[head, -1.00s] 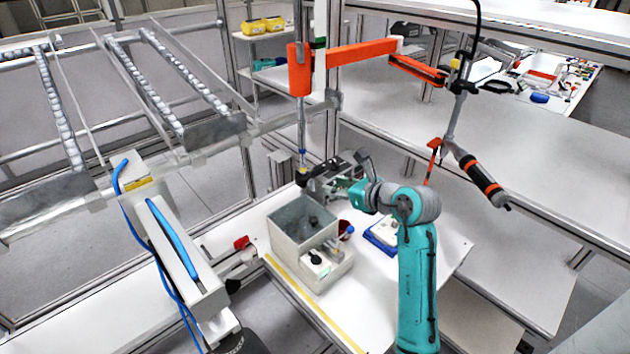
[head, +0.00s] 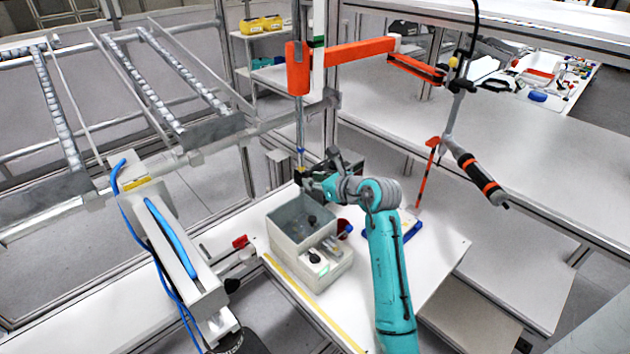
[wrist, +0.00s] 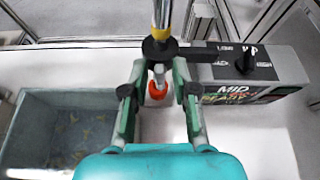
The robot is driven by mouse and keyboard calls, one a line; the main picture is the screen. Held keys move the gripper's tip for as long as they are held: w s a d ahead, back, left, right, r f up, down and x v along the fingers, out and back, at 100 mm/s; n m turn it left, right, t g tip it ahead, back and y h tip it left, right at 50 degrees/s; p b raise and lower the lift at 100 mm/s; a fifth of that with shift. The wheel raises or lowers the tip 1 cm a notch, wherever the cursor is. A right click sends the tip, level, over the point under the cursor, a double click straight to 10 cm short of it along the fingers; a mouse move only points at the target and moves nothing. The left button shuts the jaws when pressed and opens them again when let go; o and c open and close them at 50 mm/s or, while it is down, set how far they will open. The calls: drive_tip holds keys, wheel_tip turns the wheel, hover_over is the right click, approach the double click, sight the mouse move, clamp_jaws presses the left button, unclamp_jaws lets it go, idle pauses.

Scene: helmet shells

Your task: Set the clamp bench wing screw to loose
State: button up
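I cannot identify the wing screw for certain. A small red handle (head: 241,242) on a metal fitting, beside the white bar with the blue hose, may be it, and its setting is too small to read. I see no firm contact with the tip. An orange-red piece (wrist: 157,91) shows just below the tip.
A grey bin (head: 285,222) and a smaller box with a black knob (head: 313,258) stand on the table. A dark control box with a black dial (wrist: 243,64) is right of the fingers. An orange support arm (head: 350,52) is above.

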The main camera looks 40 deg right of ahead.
clamp_jaws()
drive_tip(key=shift+d+m, duration=0.1)
drive_tip(key=shift+m, duration=0.3)
drive_tip(key=shift+o, duration=2)
unclamp_jaws()
